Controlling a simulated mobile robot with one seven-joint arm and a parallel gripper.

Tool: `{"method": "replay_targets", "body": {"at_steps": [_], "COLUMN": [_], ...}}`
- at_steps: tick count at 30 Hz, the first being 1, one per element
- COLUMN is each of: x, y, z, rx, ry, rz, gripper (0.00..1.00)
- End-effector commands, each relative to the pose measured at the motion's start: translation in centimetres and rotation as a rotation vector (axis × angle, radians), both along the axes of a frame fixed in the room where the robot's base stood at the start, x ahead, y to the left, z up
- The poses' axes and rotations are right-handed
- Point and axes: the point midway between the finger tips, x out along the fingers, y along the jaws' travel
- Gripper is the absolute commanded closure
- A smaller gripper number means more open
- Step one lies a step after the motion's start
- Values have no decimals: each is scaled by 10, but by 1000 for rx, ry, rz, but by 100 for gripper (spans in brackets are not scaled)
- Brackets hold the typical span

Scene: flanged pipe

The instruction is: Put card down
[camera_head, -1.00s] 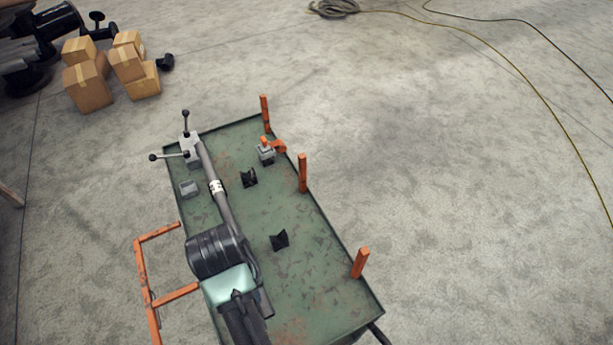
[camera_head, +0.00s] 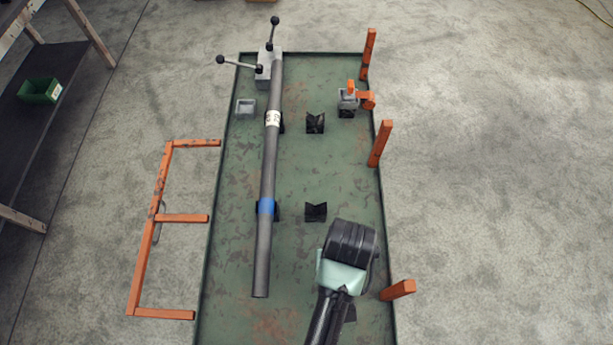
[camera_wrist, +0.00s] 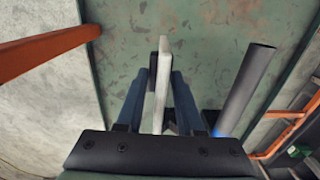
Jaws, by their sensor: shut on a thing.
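In the wrist view my gripper (camera_wrist: 160,73) is shut on a thin, pale grey card (camera_wrist: 163,52). The card shows edge-on between the two dark blue fingers, above the green table. In the head view my arm's end (camera_head: 346,258) is over the near right part of the green table (camera_head: 235,270). It hides the fingers and the card there.
A grey pipe (camera_head: 270,165) with a blue band lies along the table's left side, right of my gripper in the wrist view (camera_wrist: 246,88). Black V-supports (camera_head: 316,212) stand mid-table. Orange posts (camera_head: 380,143) line the right edge. An orange frame (camera_head: 140,270) stands left.

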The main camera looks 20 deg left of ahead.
Motion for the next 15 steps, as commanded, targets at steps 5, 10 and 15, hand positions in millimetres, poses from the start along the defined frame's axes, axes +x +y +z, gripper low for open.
{"method": "replay_targets", "body": {"at_steps": [5,10,15], "x": [-3,-3,-3], "y": [0,0,0], "z": [1,-28,-51], "rx": [0,0,-1], "ry": [1,4,2], "rz": [17,16,15], "gripper": [100,100,100]}}
